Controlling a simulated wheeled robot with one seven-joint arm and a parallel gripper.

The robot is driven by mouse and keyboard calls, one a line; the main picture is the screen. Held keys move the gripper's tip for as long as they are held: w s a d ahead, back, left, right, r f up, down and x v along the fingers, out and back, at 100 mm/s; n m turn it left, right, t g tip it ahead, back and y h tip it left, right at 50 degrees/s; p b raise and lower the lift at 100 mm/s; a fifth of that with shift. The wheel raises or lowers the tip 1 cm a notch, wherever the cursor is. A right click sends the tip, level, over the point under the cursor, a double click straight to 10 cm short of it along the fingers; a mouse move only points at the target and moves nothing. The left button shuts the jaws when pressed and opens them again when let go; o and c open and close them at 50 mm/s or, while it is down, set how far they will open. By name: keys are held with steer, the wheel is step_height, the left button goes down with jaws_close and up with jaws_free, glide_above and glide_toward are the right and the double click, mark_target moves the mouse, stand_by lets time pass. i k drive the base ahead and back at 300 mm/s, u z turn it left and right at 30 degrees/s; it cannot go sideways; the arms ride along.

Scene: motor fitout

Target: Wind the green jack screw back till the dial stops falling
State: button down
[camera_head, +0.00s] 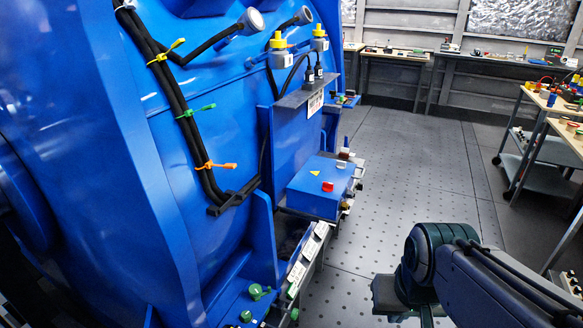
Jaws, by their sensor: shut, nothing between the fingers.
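A green screw-like knob (259,292) stands on the blue foot of the large motor housing, low in the picture. A second green piece (246,316) sits just below it, and a third (294,314) is to the right, by the rail edge. I cannot tell which of them is the jack screw. No dial face is readable in this view. My arm (430,260) is at the lower right, over the floor and well apart from the green pieces. My gripper's fingertips cannot be made out.
The blue motor housing (75,120) fills the left side. A blue box (320,187) with a red knob juts out beside it. A row of white tags (308,248) runs along the rail. The floor (400,165) is clear; benches and a trolley (545,150) stand beyond.

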mark_target(255, 290)
steer(key=u, duration=0.65)
steer(key=k, duration=1.4)
steer(key=z, duration=0.7)
steer(key=i, duration=0.5)
steer(key=u, duration=0.05)
